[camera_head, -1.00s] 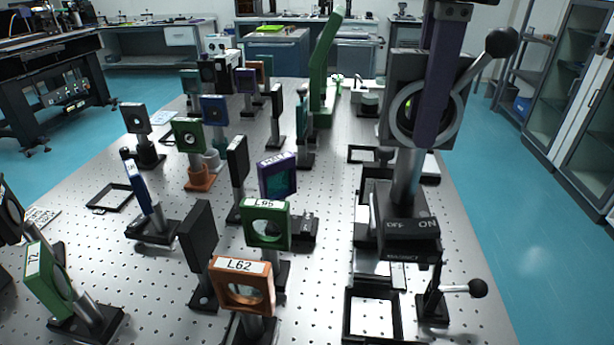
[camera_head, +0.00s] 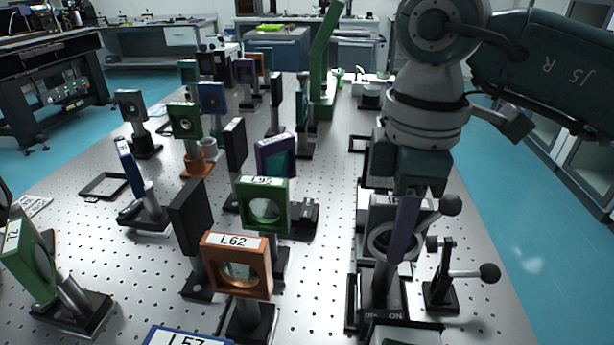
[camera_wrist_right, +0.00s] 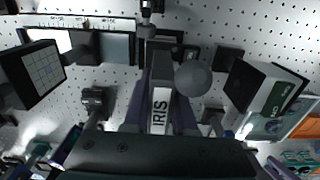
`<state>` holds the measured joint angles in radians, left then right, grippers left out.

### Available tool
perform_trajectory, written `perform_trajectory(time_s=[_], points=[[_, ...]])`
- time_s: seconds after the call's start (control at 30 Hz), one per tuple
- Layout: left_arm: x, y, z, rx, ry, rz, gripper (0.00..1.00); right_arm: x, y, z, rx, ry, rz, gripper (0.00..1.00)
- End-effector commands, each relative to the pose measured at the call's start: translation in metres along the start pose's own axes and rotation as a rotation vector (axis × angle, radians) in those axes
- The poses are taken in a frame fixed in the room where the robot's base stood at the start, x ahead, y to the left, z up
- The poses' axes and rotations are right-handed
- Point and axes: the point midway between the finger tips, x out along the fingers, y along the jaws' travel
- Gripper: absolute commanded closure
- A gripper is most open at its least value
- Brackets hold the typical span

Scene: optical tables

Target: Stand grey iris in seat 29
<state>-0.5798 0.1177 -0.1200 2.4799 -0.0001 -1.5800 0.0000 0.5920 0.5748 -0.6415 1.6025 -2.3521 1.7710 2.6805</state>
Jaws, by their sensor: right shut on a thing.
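The grey iris (camera_head: 381,242) is a grey ring on a post with a black base (camera_head: 384,316) marked OFF and ON, and a ball-ended lever. My right gripper (camera_head: 404,232) is shut on it, with a purple finger across the ring. In the right wrist view the iris (camera_wrist_right: 160,108) shows its IRIS label between the fingers of the right gripper (camera_wrist_right: 160,125). It looks upright. Its base is at a black frame (camera_head: 351,301) on the table; I cannot tell whether it touches down. No number 29 is readable. My left gripper is not in view.
A black mount with a ball-ended lever (camera_head: 441,285) stands close right of the iris. Left are the orange L62 mount (camera_head: 238,284), a green mount (camera_head: 283,207) and several others. A blue-edged L57 mount (camera_head: 187,337) is at the bottom. An empty frame (camera_head: 104,186) lies far left.

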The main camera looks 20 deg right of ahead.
Motion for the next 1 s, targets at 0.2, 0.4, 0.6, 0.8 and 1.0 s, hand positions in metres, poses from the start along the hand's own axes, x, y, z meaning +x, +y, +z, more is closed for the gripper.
perform_trajectory(time_s=[0.2, 0.4, 0.6, 0.8, 1.0], points=[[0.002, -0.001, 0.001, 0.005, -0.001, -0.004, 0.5, 0.016, 0.0, 0.0, -0.002, 0.001, 0.002, 1.0], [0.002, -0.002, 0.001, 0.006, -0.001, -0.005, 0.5, 0.016, 0.0, 0.0, -0.001, 0.001, 0.002, 1.0], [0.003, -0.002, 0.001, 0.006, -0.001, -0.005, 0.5, 0.019, 0.0, 0.0, -0.001, -0.001, 0.001, 0.67], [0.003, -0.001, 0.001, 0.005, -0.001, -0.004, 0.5, 0.019, 0.0, 0.0, -0.001, -0.001, 0.0, 0.45], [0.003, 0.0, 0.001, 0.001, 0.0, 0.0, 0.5, 0.019, 0.0, 0.0, -0.001, -0.001, 0.0, 0.45]])
